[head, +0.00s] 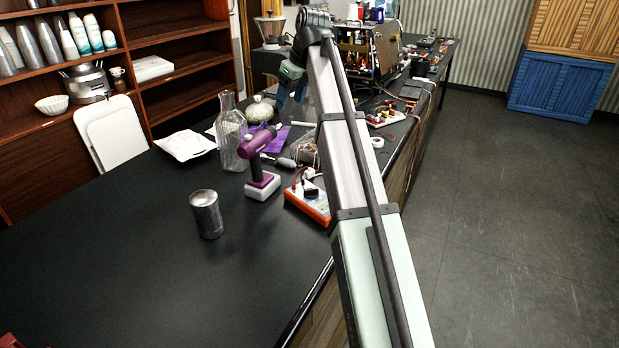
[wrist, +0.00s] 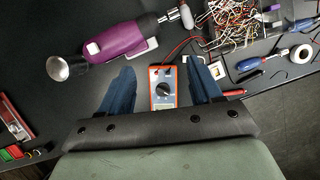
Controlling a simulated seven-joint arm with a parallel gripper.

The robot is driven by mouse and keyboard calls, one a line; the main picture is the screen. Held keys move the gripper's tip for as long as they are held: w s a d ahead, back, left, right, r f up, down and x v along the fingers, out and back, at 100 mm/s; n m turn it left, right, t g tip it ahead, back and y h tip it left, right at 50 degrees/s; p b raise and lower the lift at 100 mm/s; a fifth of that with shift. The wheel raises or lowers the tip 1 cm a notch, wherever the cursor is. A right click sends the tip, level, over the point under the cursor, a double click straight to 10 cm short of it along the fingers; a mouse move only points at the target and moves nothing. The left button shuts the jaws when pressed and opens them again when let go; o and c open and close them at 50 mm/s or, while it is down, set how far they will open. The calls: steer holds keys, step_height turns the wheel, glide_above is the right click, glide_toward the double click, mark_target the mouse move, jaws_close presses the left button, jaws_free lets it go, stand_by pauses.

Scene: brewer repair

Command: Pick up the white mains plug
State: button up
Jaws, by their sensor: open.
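I cannot make out the white mains plug for certain in either view. In the head view a small white piece (head: 308,173) shows by the orange-edged box, too small to identify. My gripper (head: 291,97) is at the far part of the dark bench in the head view. In the wrist view its two blue fingers (wrist: 162,90) are spread wide and hold nothing. An orange multimeter (wrist: 163,98) with a dial shows between and beyond them, apart from both. Part of the bench is hidden behind my arm in the head view.
A purple tool (wrist: 122,41), a wire tangle (wrist: 236,22) and a white square piece (wrist: 222,70) show in the wrist view. In the head view a metal can (head: 206,214), a purple drill (head: 255,145) and a glass bottle (head: 230,135) stand on the bench.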

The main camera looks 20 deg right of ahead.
steer(key=s+d+m, duration=0.1)
steer(key=s+d, duration=0.1)
steer(key=d, duration=0.6)
glide_toward(310, 170)
steer(key=shift+x, duration=5.05)
steer(key=shift+s, duration=0.1)
steer(key=c, duration=1)
